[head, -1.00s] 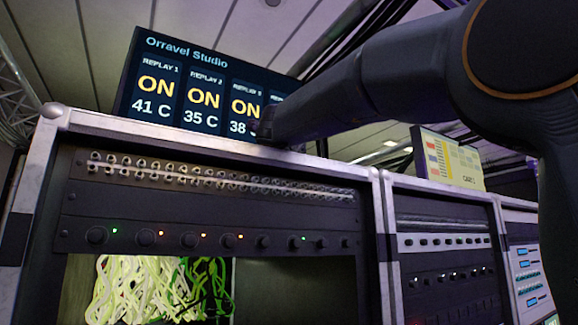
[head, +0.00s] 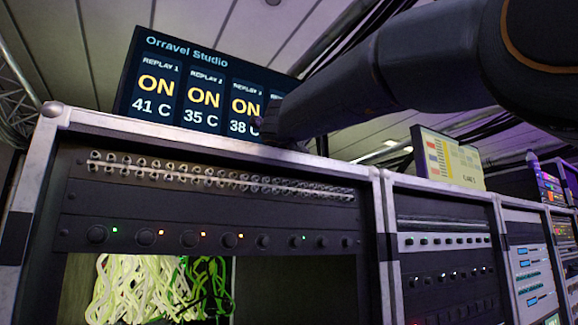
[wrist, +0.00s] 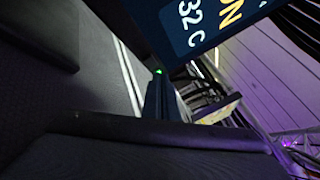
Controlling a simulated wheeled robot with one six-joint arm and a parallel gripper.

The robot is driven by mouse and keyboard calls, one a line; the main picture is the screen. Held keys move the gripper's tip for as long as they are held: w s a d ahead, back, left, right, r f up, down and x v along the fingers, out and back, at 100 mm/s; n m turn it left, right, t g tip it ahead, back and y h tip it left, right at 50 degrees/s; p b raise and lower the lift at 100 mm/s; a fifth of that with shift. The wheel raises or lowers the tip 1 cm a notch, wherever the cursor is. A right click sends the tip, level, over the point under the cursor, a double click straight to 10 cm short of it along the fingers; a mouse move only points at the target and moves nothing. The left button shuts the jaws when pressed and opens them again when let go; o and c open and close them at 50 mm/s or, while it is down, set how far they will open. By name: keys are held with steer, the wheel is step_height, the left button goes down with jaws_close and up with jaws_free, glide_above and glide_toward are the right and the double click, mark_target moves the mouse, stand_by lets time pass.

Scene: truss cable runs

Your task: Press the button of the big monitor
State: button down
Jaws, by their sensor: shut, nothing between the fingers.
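The big monitor (head: 200,85) stands on top of the left rack in the head view, headed "Orravel Studio", with replay panels reading ON. My arm covers its lower right part, including most of the last panel. My gripper (head: 262,124) is in front of the monitor's lower right area, just above the rack's top edge. In the wrist view the monitor (wrist: 190,30) is turned on its side, reading ON and 32 C. A small green light (wrist: 158,72) shows by its dark edge. My shut, empty gripper (wrist: 158,82) points close to that light; I cannot tell whether it touches.
The left rack (head: 210,130) has a row of sockets, knobs and pale and green cables below. A smaller yellowish screen (head: 450,158) stands on the middle rack (head: 440,225). More racks stand at the right. Trusses and cables run overhead.

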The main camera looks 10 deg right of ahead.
steer(key=shift+s+d, duration=0.25)
steer(key=shift+s, duration=0.5)
steer(key=shift+s+d, duration=0.2)
steer(key=shift+s, duration=0.55)
steer(key=shift+s+d, duration=0.25)
steer(key=shift+s, duration=0.5)
steer(key=shift+s, duration=0.1)
